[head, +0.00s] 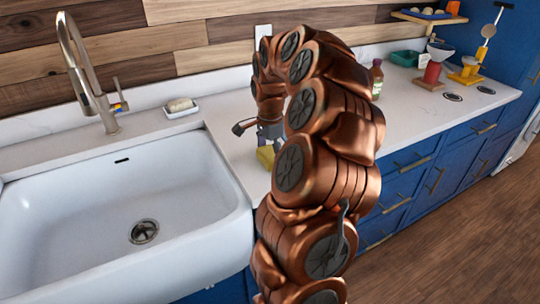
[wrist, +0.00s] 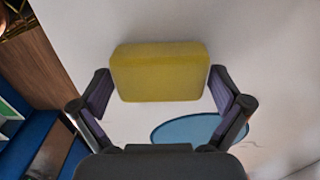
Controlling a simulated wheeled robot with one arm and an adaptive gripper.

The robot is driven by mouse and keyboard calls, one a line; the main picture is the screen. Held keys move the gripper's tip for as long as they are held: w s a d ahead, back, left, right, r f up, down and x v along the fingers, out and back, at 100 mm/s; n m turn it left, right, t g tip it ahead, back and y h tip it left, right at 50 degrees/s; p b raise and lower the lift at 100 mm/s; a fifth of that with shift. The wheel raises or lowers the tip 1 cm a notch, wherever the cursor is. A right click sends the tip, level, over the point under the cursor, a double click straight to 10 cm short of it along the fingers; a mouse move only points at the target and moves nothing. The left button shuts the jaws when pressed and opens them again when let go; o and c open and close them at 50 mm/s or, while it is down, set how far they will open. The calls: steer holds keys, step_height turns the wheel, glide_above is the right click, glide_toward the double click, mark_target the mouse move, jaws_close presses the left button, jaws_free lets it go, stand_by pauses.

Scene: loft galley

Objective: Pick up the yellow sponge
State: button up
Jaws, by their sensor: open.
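The yellow sponge (wrist: 160,75) lies on the white countertop in the wrist view. In the head view the sponge (head: 265,157) shows as a small yellow patch on the counter just right of the sink, mostly hidden by my arm. My gripper (wrist: 162,92) is open, with one finger on each side of the sponge in the wrist view. Gaps show between the fingers and the sponge's sides, and I cannot tell how far above the counter the fingertips are. In the head view my gripper (head: 262,136) is partly hidden behind my arm.
The white sink (head: 120,205) with its faucet (head: 92,80) is left of my arm. A soap dish (head: 181,112) sits behind it. A blue round thing (wrist: 195,130) lies near the sponge.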

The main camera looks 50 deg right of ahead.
mark_target(270, 152)
steer(key=c, duration=0.6)
steer(key=shift+c, duration=0.2)
steer(key=shift+r+b, duration=0.7)
steer(key=shift+r, duration=1.1)
steer(key=s+a+r+b, duration=0.1)
steer(key=a+b, duration=0.2)
steer(key=a, duration=1.3)
steer(key=shift+r, duration=0.15)
